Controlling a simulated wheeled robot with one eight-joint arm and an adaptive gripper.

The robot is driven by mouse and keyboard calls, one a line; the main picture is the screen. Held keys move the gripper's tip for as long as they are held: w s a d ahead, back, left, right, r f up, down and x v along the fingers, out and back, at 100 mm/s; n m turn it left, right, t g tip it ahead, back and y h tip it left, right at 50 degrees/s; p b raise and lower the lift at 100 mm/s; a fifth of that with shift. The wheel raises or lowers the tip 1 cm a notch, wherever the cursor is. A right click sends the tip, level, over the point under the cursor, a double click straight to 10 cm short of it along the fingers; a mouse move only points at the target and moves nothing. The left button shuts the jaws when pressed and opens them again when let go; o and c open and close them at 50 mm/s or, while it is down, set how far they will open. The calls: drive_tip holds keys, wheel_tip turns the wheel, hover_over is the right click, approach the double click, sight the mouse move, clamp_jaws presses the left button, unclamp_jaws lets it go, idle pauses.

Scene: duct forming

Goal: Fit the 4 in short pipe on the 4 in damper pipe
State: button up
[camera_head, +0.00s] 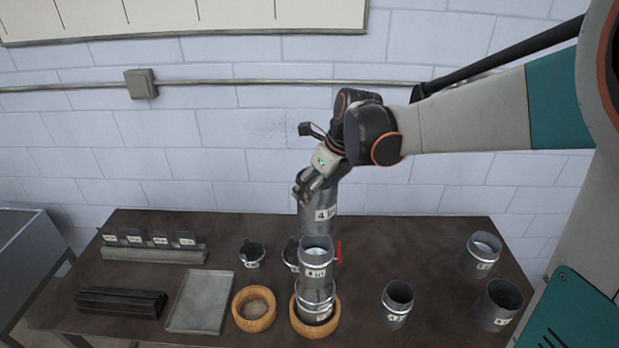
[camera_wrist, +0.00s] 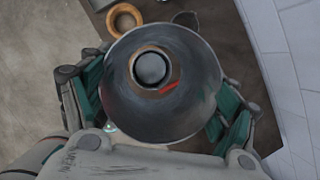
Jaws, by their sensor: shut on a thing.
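My gripper (camera_head: 312,186) is shut on the grey metal 4 in short pipe (camera_head: 324,212), which hangs upright with its label facing the head camera. The 4 in damper pipe (camera_head: 316,258), with a red handle (camera_head: 338,251), stands upright on top of a pipe stack. The held pipe is above and slightly behind or over the damper pipe's open top; the head view does not settle the gap. In the wrist view I look down through the held short pipe (camera_wrist: 116,93). The damper pipe's round top (camera_wrist: 150,68) and red handle (camera_wrist: 168,88) show inside its far opening.
The stack's lower pipe (camera_head: 316,296) stands in a wooden ring (camera_head: 330,325). An empty wooden ring (camera_head: 254,325), a tray (camera_head: 199,303), and dark bars (camera_head: 120,302) lie left. Short collars (camera_head: 251,256) stand behind. Pipes (camera_head: 397,303), (camera_head: 497,304), (camera_head: 480,256) stand right. A wall is behind.

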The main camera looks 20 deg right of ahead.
sight(332, 198)
drive_tip(key=shift+f+b, duration=3.7)
drive_tip(key=shift+f, duration=1.5)
drive_tip(key=shift+f+b, duration=0.45)
drive_tip(key=shift+f, duration=0.1)
drive_tip(key=o, duration=1.5)
drive_tip(key=shift+s, duration=0.1)
drive_tip(key=v, duration=1.2)
drive_tip(key=shift+s+d, duration=0.1)
drive_tip(key=shift+f, duration=0.1)
